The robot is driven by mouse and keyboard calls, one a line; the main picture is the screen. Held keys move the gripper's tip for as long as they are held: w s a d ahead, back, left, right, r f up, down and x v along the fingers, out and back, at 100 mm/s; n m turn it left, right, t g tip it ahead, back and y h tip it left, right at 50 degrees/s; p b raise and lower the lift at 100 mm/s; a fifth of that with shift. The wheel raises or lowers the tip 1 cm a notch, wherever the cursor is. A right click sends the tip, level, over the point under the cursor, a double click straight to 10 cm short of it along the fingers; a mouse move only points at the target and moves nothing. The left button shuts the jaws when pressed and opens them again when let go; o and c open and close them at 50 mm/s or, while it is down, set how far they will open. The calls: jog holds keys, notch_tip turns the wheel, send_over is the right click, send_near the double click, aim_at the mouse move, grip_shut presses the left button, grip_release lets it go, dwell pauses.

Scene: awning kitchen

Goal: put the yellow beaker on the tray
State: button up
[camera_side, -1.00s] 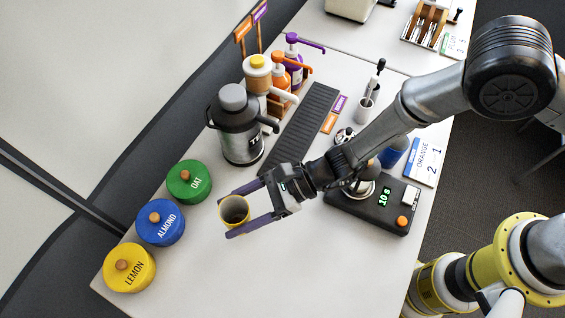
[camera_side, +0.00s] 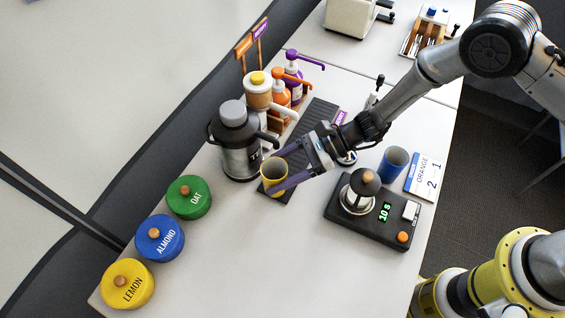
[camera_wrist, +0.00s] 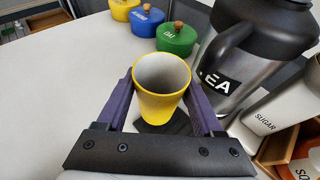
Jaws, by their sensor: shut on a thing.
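The yellow beaker (camera_side: 272,177) is upright between the purple fingers of my gripper (camera_side: 277,171), which is shut on it. In the wrist view, the beaker (camera_wrist: 162,104) shows its empty pale inside, with a finger on each side. The tray is the long black ribbed strip (camera_side: 318,117) beside the dispensers. The beaker is over the tray's near end, and a dark part of the tray (camera_wrist: 182,127) shows beneath it in the wrist view. I cannot tell whether its base touches the tray. My gripper and arm hide the tray's middle.
A steel flask (camera_side: 238,150) stands close left of the beaker, with pump bottles (camera_side: 281,98) behind. Green, blue and yellow tubs (camera_side: 188,198) line the left edge. A black timer scale with a press (camera_side: 372,222) and a blue beaker (camera_side: 393,163) stand right. The front counter is clear.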

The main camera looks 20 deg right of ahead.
aim_at(277, 169)
jog(key=d, duration=0.1)
jog(key=w, duration=0.1)
jog(key=w+d, duration=0.1)
jog(key=shift+w+d+f, duration=0.25)
jog(key=shift+d, duration=0.1)
jog(key=shift+a+f, duration=0.1)
jog(key=shift+f, duration=0.4)
jog(key=shift+s+f, duration=0.1)
jog(key=o, duration=1.3)
jog(key=shift+f, duration=0.1)
jog(key=shift+o, duration=0.2)
